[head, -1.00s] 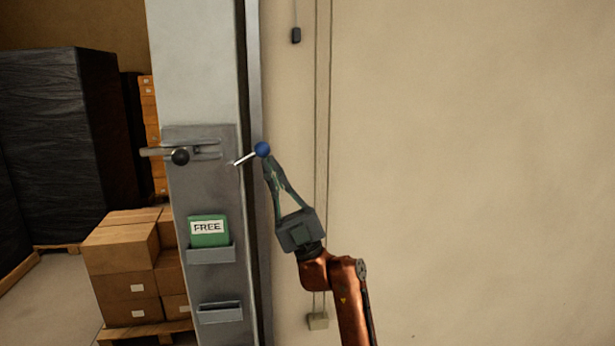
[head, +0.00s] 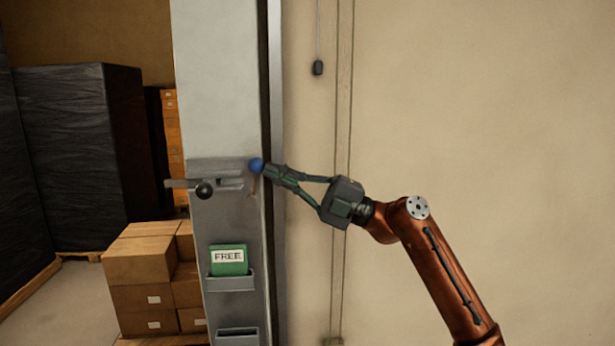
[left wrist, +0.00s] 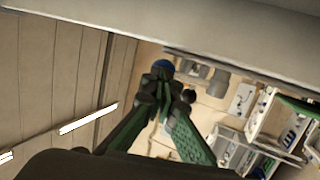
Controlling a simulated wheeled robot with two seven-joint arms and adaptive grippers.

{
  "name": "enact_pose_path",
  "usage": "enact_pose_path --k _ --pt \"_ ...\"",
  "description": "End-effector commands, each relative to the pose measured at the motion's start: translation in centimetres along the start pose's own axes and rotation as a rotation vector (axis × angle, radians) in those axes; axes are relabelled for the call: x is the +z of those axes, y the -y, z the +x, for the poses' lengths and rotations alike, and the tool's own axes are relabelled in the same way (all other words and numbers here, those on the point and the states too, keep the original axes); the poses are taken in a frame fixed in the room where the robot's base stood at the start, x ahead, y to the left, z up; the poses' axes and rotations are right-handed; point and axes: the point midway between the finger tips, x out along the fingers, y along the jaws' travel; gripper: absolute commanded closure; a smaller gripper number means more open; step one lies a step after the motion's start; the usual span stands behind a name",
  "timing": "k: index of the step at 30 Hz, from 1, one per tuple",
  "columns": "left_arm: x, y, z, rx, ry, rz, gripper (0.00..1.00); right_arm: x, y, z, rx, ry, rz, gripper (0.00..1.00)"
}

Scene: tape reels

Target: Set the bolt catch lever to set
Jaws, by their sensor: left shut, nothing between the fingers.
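The bolt catch lever, a short metal rod with a blue ball knob (head: 256,165), sits at the right edge of the grey plate (head: 230,215) on the post. Its rod stands close to upright, with the knob at the top, and part of it is hard to make out. My left gripper (head: 272,171) is shut and empty, with its fingertips right beside the knob on its right; I cannot tell if they touch. In the left wrist view the blue knob (left wrist: 163,65) shows just beyond the closed fingertips (left wrist: 160,85). My right gripper is not in view.
A bolt with a black ball knob (head: 204,190) lies left of the lever. A green card reading FREE (head: 228,262) stands in a holder below, above an empty holder (head: 238,333). Cartons (head: 150,270) stand left of the post. The beige wall (head: 480,120) at right is clear.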

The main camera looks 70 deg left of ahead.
Motion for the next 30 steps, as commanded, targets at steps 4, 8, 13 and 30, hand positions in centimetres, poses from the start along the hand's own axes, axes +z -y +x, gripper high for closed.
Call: enact_pose_path --k 4,8,13,30 --pt "-0.3 0.1 1.1 0.0 -0.008 0.002 1.0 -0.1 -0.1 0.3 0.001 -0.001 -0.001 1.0" --pt "-0.4 0.0 1.6 0.001 -0.009 0.002 1.0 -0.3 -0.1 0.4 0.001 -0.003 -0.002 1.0" --pt "-0.4 0.0 1.8 0.002 -0.01 0.003 1.0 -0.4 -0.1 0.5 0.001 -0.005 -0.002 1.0" --pt "-0.4 -0.1 1.7 0.003 -0.01 0.003 1.0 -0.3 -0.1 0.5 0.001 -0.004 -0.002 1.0"
